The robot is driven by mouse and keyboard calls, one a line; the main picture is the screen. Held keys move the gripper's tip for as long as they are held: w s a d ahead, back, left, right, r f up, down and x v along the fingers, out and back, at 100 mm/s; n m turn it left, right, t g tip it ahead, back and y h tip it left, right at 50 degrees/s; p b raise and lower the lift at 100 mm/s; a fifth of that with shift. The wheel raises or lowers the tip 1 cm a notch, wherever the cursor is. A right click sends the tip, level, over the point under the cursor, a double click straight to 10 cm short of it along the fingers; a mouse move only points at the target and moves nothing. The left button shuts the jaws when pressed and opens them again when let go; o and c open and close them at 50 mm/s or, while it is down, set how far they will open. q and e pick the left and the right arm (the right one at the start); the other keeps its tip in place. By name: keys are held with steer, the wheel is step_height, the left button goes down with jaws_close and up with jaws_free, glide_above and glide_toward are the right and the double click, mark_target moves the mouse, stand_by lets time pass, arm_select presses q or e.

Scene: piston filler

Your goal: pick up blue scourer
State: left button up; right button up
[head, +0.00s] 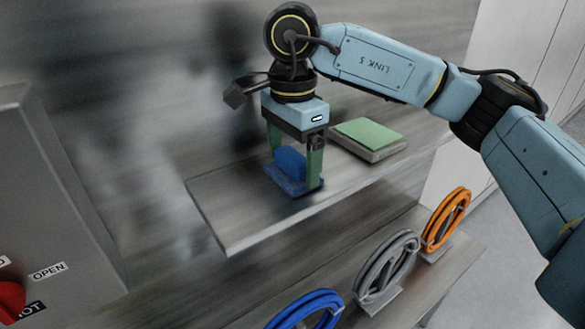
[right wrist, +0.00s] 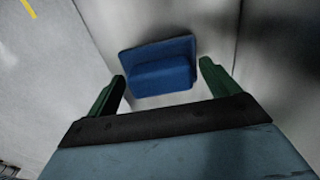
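The blue scourer (head: 284,179) is a flat blue pad with a raised blue block on top, lying on the upper grey shelf (head: 235,215). It also shows in the right wrist view (right wrist: 160,72), just beyond the fingertips. My right gripper (head: 300,184) comes down over it with its green fingers apart, one on each side of the raised block. In the right wrist view the open fingers (right wrist: 162,78) show clear gaps to the block. Nothing is held. My left gripper is not in view.
A green-topped pad (head: 368,134) lies on the shelf to the right of my right gripper. A grey panel with a red knob (head: 10,298) stands at the left.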

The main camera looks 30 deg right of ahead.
mark_target(293, 154)
steer(key=c, duration=0.9)
steer(key=shift+r, duration=0.15)
steer(key=shift+c, duration=0.3)
step_height(293, 154, up, 10)
steer(key=shift+f+p, duration=0.1)
steer(key=shift+p, duration=0.3)
